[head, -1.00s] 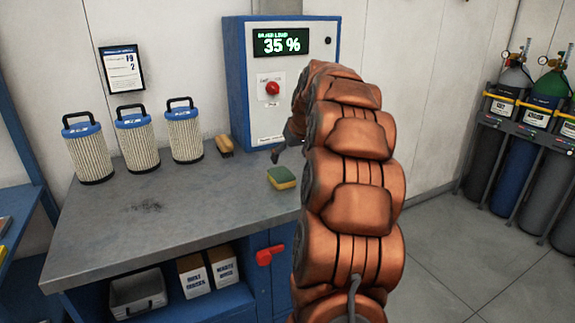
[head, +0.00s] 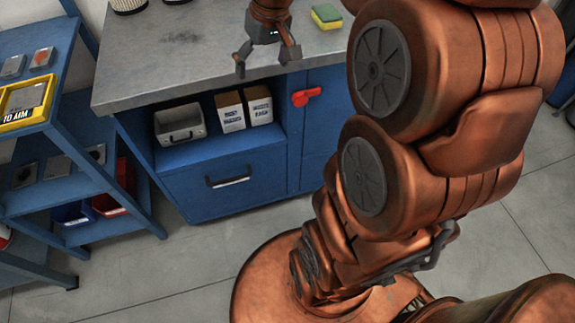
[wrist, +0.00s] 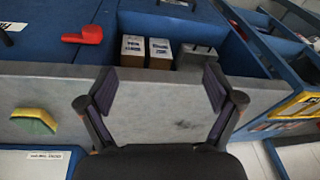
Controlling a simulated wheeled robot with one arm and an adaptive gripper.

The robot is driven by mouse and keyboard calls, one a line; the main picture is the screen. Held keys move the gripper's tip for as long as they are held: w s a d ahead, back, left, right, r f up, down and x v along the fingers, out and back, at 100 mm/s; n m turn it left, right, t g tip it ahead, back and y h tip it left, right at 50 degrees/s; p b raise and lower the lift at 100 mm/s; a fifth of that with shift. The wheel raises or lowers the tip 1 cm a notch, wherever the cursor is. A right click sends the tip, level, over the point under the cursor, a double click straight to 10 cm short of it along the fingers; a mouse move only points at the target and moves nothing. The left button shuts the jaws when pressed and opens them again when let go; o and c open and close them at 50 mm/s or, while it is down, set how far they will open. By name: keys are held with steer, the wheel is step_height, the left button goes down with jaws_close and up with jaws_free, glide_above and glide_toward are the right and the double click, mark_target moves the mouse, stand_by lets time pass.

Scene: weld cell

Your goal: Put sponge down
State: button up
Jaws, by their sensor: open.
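The green and yellow sponge (head: 327,16) lies on the grey bench top (head: 130,75), near its front edge. It also shows at the left of the wrist view (wrist: 33,121). My gripper (head: 264,62) is at the bench's front edge, to the left of the sponge and apart from it. In the wrist view my gripper's two fingers (wrist: 160,85) are spread wide with nothing between them.
Under the bench are a grey metal bin (head: 180,124), two small boxes (head: 230,112) and a red handle (head: 306,95) on a blue door. A blue shelf rack (head: 70,185) with a yellow-framed tray (head: 27,103) stands at the left. Open floor lies in front.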

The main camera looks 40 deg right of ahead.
steer(key=s+a+f+g, duration=0.2)
steer(key=s+a+f, duration=0.2)
steer(key=s, duration=0.7)
steer(key=s+a+f+n+g, duration=0.1)
steer(key=s+a+f+g, duration=0.1)
steer(key=s+a, duration=0.5)
steer(key=s+f, duration=0.1)
steer(key=s, duration=0.4)
steer(key=shift+s+a+f+h, duration=0.2)
steer(key=shift+s+f+h, duration=0.1)
steer(key=shift+f+h, duration=0.1)
steer(key=shift+r, duration=0.15)
